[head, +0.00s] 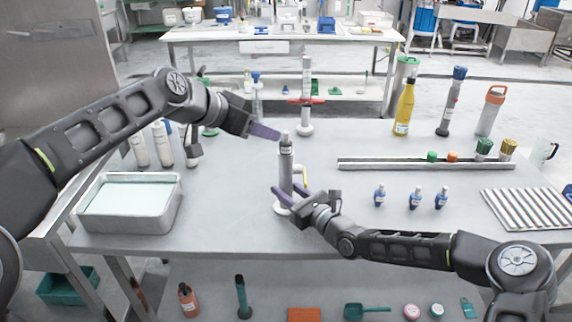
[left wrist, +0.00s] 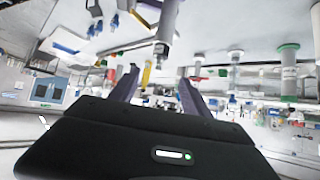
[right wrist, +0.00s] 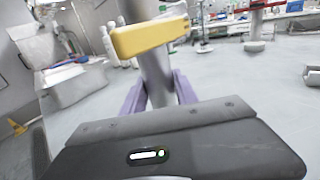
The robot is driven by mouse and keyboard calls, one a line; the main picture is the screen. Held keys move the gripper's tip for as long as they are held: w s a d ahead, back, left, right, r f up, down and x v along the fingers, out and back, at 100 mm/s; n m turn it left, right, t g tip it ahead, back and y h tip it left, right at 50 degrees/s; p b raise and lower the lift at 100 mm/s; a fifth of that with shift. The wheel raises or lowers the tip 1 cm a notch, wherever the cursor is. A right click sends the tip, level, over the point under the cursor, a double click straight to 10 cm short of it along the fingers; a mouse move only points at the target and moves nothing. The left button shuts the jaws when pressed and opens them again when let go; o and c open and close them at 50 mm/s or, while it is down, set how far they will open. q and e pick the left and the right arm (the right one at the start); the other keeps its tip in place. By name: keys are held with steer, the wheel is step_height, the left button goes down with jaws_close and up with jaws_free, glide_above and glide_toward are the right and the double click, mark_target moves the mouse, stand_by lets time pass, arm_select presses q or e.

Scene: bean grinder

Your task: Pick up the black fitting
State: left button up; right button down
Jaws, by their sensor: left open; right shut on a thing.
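A slim grey grinder (head: 286,165) stands upright on a round white base at the middle of the table. A small dark piece at its top (head: 284,135) looks like the black fitting; it also shows at the tube's end in the left wrist view (left wrist: 160,49). My left gripper (head: 272,133) is open beside the grinder's top, with nothing between its fingers. My right gripper (head: 284,193) is shut on the grinder's lower body, which also shows between its fingers in the right wrist view (right wrist: 157,85). A yellow handle (right wrist: 150,37) sticks out just above those fingers.
A metal rail (head: 400,163), several small blue bottles (head: 415,198) and a ribbed tray (head: 525,210) lie to the right. A stand with a red clamp (head: 305,100) is behind the grinder. Clear table surrounds the base.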

arm_select(q)
steer(key=w+d+f+n+t, duration=0.2)
steer(key=d+f+t, duration=0.2)
steer(key=d, duration=0.2)
steer(key=n+t+y, duration=0.4)
steer(key=n+t, duration=0.1)
steer(key=t, duration=0.1)
glide_toward(283, 148)
steer(key=w, duration=0.2)
steer(key=shift+w+d, duration=0.2)
steer(key=shift+w, duration=0.05)
steer(key=shift+w, duration=0.1)
steer(key=w, duration=0.3)
steer(key=w+d, duration=0.1)
steer(key=w, duration=0.1)
steer(key=shift+w+d, duration=0.1)
steer(key=shift+w, duration=0.3)
steer(key=shift+w+d, duration=0.1)
steer(key=shift+w, duration=0.25)
steer(key=shift+r, duration=0.1)
steer(key=shift+w+d+r, duration=0.1)
steer(key=shift+w+d, duration=0.1)
steer(key=shift+w, duration=0.65)
steer(key=shift+w+d+f, duration=0.1)
steer(key=shift+w+d, duration=0.1)
steer(key=shift+w, duration=0.65)
steer(key=shift+w+d+r, duration=0.1)
steer(key=shift+w+d, duration=0.15)
steer(key=shift+w, duration=0.6)
